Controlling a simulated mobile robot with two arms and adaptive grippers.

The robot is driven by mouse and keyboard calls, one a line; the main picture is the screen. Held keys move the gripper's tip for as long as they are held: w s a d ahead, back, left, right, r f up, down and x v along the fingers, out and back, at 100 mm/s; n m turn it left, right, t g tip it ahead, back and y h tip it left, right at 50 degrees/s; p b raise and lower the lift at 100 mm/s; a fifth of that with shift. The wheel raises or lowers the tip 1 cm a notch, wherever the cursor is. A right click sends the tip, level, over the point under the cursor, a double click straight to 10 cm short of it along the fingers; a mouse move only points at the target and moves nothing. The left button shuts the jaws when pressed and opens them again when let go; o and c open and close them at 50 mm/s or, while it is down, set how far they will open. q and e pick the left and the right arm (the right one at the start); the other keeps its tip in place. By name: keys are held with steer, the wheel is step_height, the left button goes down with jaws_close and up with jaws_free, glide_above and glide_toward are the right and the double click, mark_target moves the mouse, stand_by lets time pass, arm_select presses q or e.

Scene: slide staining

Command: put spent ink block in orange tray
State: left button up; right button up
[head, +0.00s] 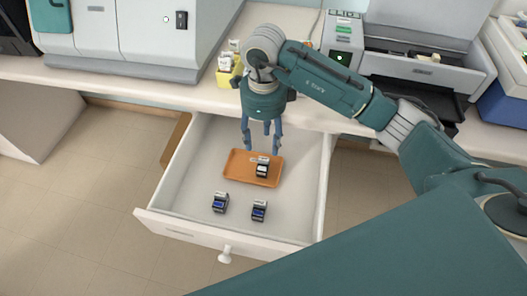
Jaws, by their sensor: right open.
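An orange tray (236,170) lies inside the open white drawer (185,188), toward its back. One small black and white block (262,171) sits on the tray, right of its middle. Two similar blocks with blue faces, one to the left (220,202) and one to the right (259,211), stand on the drawer floor in front of the tray. My right gripper (262,150) points down over the back part of the tray, just behind and above the block there. Its fingers are apart and hold nothing. My left gripper does not show.
A yellow container (228,80) with white-topped items stands on the counter (130,72) behind the drawer. Machines stand on the counter to the left and right. The drawer's side walls and front with its knob (225,256) bound the space. The front left drawer floor is clear.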

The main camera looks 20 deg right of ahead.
steer(key=shift+r, duration=1.35)
